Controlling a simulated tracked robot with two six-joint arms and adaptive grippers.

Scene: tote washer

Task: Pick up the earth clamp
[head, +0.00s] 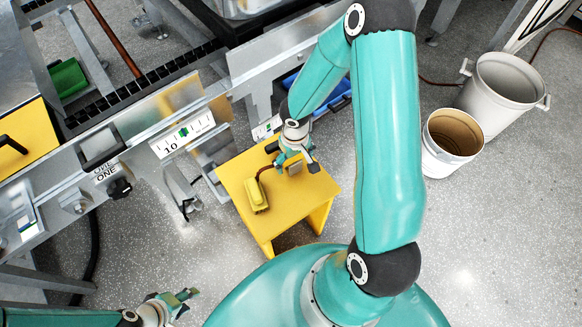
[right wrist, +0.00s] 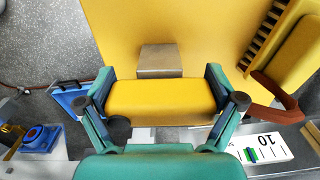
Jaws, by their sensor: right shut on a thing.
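My right gripper (head: 292,158) is over the far part of the yellow stand in the head view. In the right wrist view its fingers (right wrist: 160,92) are shut on both ends of a yellow block (right wrist: 160,100), which I take to be the earth clamp's body. A grey metal piece (right wrist: 160,60) shows just beyond the block. I cannot tell whether the block is lifted clear of the stand. My left gripper (head: 178,302) is low at the left in the head view, its fingers apart, with nothing seen between them.
The yellow stand (head: 284,212) also bears a second yellow piece (head: 256,196) with a red-brown cable (head: 263,173); its ridged side (right wrist: 268,38) shows in the wrist view. The washer's metal frame (head: 130,150) runs behind. Two white buckets (head: 500,92) stand right.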

